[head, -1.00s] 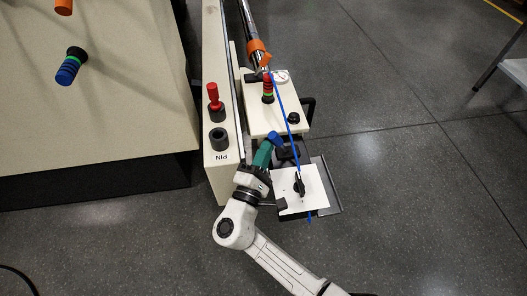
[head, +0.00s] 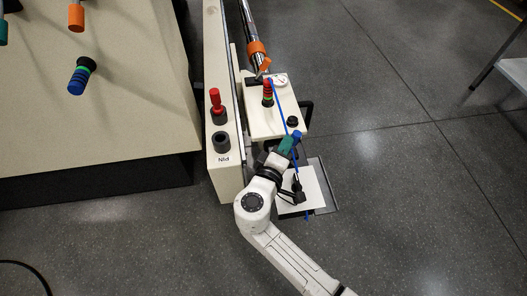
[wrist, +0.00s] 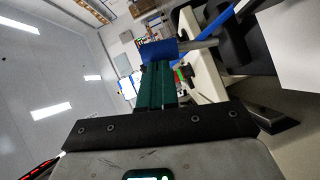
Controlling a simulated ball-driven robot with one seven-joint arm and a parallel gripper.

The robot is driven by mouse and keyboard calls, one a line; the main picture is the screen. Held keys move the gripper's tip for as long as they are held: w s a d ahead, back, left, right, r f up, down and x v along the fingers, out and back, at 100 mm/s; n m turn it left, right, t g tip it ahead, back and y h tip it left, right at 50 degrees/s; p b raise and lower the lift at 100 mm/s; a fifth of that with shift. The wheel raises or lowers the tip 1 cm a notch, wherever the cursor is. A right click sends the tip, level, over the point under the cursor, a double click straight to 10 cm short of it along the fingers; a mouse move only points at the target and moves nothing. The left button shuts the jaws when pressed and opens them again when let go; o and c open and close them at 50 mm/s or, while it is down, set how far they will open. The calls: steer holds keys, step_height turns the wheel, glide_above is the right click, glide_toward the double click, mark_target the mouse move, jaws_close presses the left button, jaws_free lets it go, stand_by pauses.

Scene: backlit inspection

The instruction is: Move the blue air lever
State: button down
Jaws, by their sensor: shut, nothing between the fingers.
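The blue handle of the air lever (head: 297,136) is right at the tip of my gripper (head: 290,141), beside the cream block. In the wrist view the blue handle (wrist: 158,52) lies across the ends of the green fingers of my gripper (wrist: 157,66), with a grey rod running right to a dark mount. The fingers are together with nothing between them. Their tips appear to touch the handle from outside. My wrist hides part of the lever's base in the head view.
A thin blue line (head: 281,104) runs beside the lever. A white plate (head: 314,188) lies below. A cream panel (head: 228,178) with a red-handled pin (head: 216,100) stands left.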

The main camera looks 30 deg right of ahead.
steer(key=shift+s+d+m+g+y+p, duration=0.2)
steer(key=shift+d+m+y+p, duration=0.15)
steer(key=shift+d+m+y, duration=0.2)
steer(key=shift+s+d+m+g+y+p, duration=0.1)
steer(key=shift+s+d+m+y+p, duration=0.1)
steer(key=shift+d+m+y+p, duration=0.35)
steer(key=shift+d, duration=0.15)
